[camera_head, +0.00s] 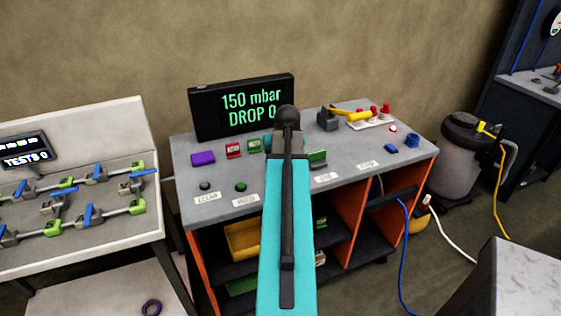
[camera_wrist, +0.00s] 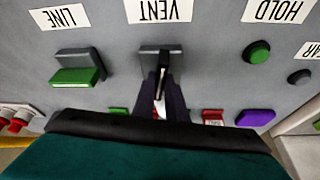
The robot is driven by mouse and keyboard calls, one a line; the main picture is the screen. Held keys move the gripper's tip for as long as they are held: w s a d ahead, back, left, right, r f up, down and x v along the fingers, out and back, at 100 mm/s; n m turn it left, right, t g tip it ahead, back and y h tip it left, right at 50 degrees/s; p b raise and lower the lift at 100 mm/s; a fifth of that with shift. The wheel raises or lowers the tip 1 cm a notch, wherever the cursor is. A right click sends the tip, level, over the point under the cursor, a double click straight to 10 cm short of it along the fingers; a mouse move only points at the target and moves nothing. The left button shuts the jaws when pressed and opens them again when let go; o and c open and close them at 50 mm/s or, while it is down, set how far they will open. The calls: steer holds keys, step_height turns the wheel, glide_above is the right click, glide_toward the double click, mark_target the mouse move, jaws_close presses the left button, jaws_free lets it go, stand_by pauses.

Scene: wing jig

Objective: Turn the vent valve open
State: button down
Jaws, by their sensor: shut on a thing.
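The vent valve (camera_wrist: 148,51) is a grey block below the upside-down VENT label (camera_wrist: 158,11) in the wrist view. My gripper (camera_wrist: 163,82) has its dark fingers close together at the valve, shut on its handle, which is mostly hidden between them. In the head view my teal arm covers the gripper and the vent valve. The line valve (camera_wrist: 76,76), with a green handle, stands to the left in the wrist view and right of my arm in the head view (camera_head: 317,158).
A black display (camera_head: 243,106) reads 150 mbar, DROP 0. Near the HOLD label is a green button (camera_wrist: 257,52), with a dark button (camera_wrist: 300,77) beside it. A purple block (camera_head: 202,158) and red fittings (camera_head: 374,110) sit farther back. A rack of clamps (camera_head: 80,200) stands left.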

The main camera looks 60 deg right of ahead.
steer(key=shift+s+n+y, duration=0.1)
steer(key=shift+n+y, duration=0.3)
steer(key=shift+n, duration=0.6)
steer(key=c, duration=1.8)
jaws_free()
steer(key=shift+r+t, duration=0.15)
steer(key=shift+t, duration=0.15)
steer(key=b+v, duration=0.2)
steer(key=v, duration=1.1)
steer(key=shift+r+b, duration=0.25)
steer(key=shift+b, duration=0.15)
